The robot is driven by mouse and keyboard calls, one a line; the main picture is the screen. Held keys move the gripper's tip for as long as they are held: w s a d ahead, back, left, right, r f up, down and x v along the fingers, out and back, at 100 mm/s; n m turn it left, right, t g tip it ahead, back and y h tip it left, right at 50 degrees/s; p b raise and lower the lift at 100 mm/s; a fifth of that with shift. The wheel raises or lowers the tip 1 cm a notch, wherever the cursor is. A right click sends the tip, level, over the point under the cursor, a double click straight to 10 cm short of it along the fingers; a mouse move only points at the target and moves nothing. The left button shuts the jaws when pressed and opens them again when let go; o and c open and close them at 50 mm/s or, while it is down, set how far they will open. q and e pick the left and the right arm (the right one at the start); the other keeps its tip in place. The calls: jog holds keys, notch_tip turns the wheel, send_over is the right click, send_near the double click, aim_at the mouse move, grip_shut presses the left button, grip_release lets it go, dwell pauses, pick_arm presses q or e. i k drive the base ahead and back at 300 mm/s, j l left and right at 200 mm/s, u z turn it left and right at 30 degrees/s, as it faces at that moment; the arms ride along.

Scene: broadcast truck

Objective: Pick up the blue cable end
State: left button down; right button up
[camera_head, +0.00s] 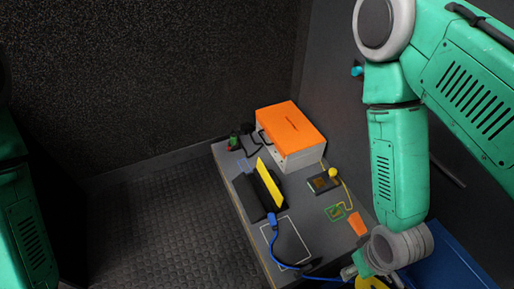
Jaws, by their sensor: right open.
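The blue cable end (273,220) is a blue plug near the front edge of the grey bench (257,238). It lies against the near end of a black holder (250,196) with an upright yellow plate (269,182). Its blue cable (287,260) curves toward the bottom of the picture and passes near my right gripper (366,281). My right gripper is open at the bottom edge, right of the cable end and apart from it. Its fingertips are partly cut off. My left arm shows at the left edge; its gripper is out of view.
An orange-topped white box (291,133) stands at the bench's far end beside the wall. A dark module (324,183), a yellow cable, a green board (336,212) and an orange piece (357,224) lie on the right.

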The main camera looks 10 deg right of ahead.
aim_at(272, 220)
jog(key=k+j+z, duration=0.1)
jog(key=j+z, duration=0.2)
jog(key=j, duration=0.65)
jog(key=i+j+z, duration=0.4)
jog(key=j, duration=0.4)
jog(key=i+j+z, duration=0.1)
jog(key=i+z, duration=0.15)
jog(key=i, duration=0.3)
